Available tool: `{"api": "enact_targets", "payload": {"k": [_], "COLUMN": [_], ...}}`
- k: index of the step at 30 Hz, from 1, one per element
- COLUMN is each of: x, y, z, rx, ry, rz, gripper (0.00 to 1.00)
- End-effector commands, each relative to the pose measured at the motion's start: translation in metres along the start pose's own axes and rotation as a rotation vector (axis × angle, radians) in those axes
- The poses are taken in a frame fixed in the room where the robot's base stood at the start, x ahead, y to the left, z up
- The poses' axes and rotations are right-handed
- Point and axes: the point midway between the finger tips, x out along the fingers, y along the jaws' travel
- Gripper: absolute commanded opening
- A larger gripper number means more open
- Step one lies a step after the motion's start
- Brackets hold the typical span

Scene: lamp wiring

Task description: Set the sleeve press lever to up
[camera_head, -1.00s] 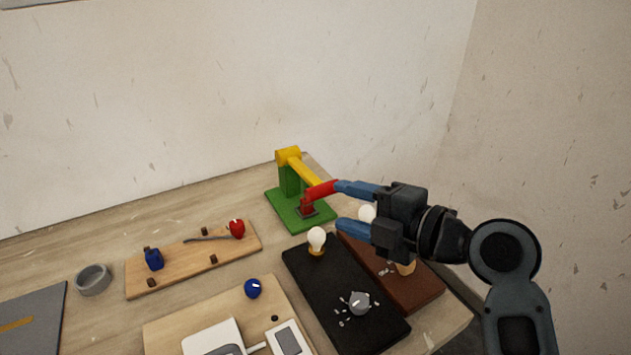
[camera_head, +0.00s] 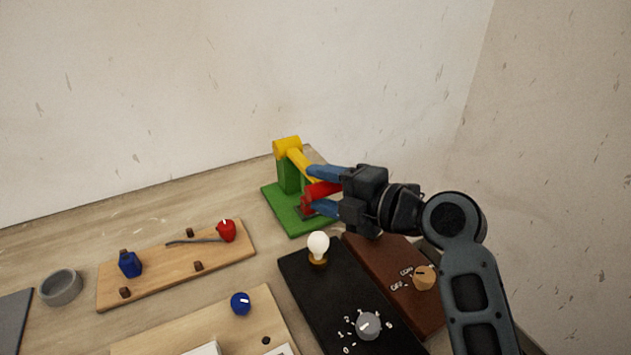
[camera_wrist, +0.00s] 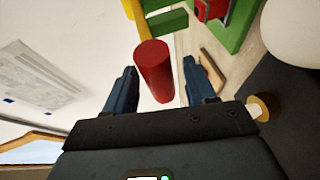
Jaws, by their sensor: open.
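The sleeve press stands at the back of the table on a green base (camera_head: 283,212). It has a green post, a yellow arm (camera_head: 288,147) and a red lever handle (camera_head: 322,188). My gripper (camera_head: 325,190) is open at the press, with one blue finger above the red handle and one below it in the head view. In the wrist view the red handle (camera_wrist: 153,70) points toward me between the two open fingers (camera_wrist: 160,88), with a gap showing on each side. Part of the lever is hidden behind my gripper in the head view.
A black board (camera_head: 335,290) with a bulb (camera_head: 318,246) and a grey dial (camera_head: 368,325) lies in front of the press. A wooden board (camera_head: 165,268) with red and blue parts lies left.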

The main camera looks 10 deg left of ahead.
Motion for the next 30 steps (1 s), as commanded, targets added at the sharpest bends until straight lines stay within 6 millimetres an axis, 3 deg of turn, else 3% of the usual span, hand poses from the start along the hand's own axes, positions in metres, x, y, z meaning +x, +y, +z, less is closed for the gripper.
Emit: {"api": "enact_targets", "payload": {"k": [6,15,30], "x": [0.018,0.02,0.02], "y": [0.001,0.0,0.0], "z": [0.0,0.0,0.0], "rx": [-0.001,0.0,0.0], "ry": [0.0,-0.001,-0.001], "rz": [-0.001,0.0,0.0], "gripper": [0.55,0.54,0.06]}}
